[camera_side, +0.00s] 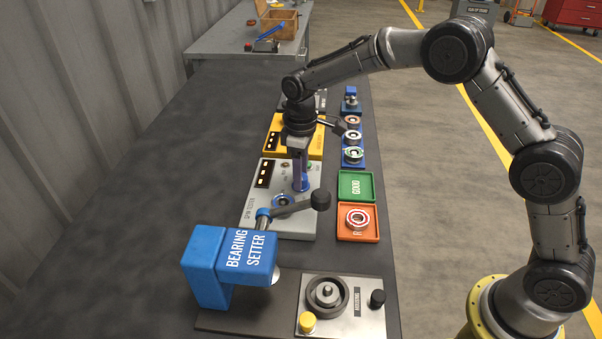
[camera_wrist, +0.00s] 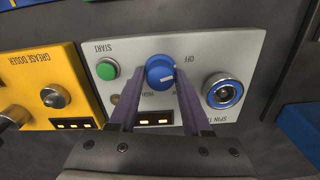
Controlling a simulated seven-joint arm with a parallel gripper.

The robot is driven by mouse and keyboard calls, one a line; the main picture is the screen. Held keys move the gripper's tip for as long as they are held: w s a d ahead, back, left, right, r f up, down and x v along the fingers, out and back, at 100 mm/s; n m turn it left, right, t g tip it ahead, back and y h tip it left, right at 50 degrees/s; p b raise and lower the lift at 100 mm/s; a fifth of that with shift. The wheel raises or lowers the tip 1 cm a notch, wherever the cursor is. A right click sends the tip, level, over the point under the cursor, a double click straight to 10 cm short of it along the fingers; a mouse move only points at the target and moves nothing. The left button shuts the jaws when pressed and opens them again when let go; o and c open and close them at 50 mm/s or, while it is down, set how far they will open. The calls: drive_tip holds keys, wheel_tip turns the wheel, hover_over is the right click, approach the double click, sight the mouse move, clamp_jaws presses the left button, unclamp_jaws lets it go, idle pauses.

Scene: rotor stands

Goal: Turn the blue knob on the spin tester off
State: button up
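The spin tester (camera_side: 257,207) is a light grey panel on the bench; it also shows in the wrist view (camera_wrist: 222,55). Its blue knob (camera_wrist: 160,72) has a pale mark pointing to the lower right. The word OFF stands upside down at the knob's upper right, and HIGH at its lower left. Another label is partly hidden by a finger. My gripper (camera_wrist: 160,76) points down at the panel with one finger on each side of the knob. The fingers are apart; whether they touch the knob is unclear. In the side view my gripper (camera_side: 301,187) is low over the panel.
A green START button (camera_wrist: 108,69) and a blue-ringed spindle (camera_wrist: 222,91) flank the knob. The yellow grease doser (camera_wrist: 45,88) adjoins. In the side view, the blue bearing setter (camera_side: 229,264) and its black-knobbed lever (camera_side: 320,200) stand close in front. Trays (camera_side: 357,186) line the right.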

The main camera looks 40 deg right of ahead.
drive_tip(key=shift+o, duration=1.4)
wheel_tip(320, 180, up, 14)
drive_tip(key=shift+f, duration=0.1)
